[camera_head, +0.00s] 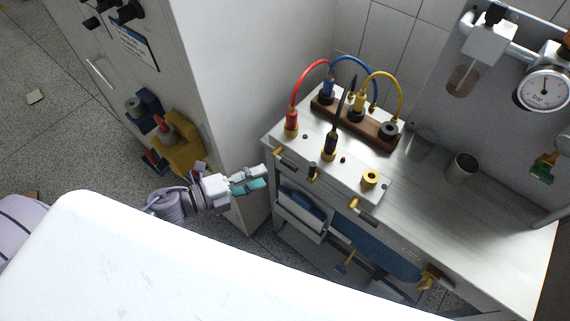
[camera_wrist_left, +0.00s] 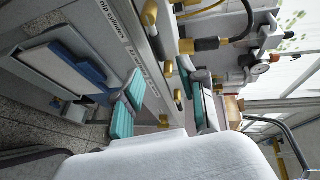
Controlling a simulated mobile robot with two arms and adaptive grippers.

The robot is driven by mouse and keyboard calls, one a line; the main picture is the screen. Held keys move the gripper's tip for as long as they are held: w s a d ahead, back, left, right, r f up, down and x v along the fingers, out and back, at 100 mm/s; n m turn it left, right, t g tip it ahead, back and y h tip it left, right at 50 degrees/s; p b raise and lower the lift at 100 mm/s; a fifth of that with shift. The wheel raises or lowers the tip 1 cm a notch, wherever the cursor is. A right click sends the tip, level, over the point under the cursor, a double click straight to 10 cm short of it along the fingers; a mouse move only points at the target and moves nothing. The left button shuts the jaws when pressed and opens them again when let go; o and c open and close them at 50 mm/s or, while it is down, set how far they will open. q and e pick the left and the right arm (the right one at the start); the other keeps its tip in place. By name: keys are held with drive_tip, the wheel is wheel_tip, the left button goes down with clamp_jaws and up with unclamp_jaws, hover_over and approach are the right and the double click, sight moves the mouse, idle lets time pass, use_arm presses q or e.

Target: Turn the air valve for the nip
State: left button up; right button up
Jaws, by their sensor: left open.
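Yellow-handled valves sit along the front edge of the metal bench: one at the left end (camera_head: 279,152), a darker-stemmed one (camera_head: 312,171) and one further right (camera_head: 360,205). Which handle belongs to the nip is not certain from the head view. My left gripper (camera_head: 264,178) is open and empty, in front of and just left of the bench's left corner. Its teal fingers also show in the left wrist view (camera_wrist_left: 165,88), apart from the handles. My right gripper is not in view.
A metal cup (camera_head: 462,167) and a pressure gauge (camera_head: 544,88) are further right. A drawer-like box (camera_head: 301,218) hangs below the front edge.

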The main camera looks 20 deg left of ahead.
sight(288, 167)
use_arm(q)
drive_tip(key=p+x, duration=0.1)
drive_tip(key=x, duration=0.7)
drive_tip(key=shift+w+d+f, duration=0.1)
drive_tip(key=shift+w+f, duration=0.05)
clamp_jaws()
